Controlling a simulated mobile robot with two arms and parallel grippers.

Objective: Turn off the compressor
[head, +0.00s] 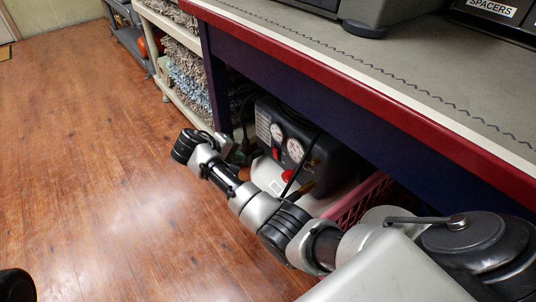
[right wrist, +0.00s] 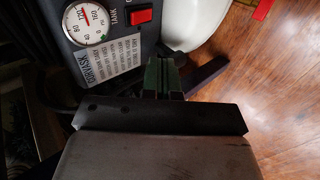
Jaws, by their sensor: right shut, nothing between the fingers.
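The compressor (head: 310,150) stands under the workbench, with a dark panel carrying two round gauges and a white tank below. Its red switch (head: 276,154) is on that panel. The right wrist view shows the switch (right wrist: 142,17) beside the TANK gauge (right wrist: 88,24) and a printed label. My right gripper (head: 236,153) is at the panel's left side, apart from the switch as far as I can tell. In the right wrist view its fingers (right wrist: 163,74) are together and empty, below the switch in the picture. My left gripper is out of view.
The workbench (head: 430,90) with a red edge overhangs the compressor. A pink crate (head: 360,203) stands close to the compressor's right. Shelves (head: 180,55) with mixed goods are farther back.

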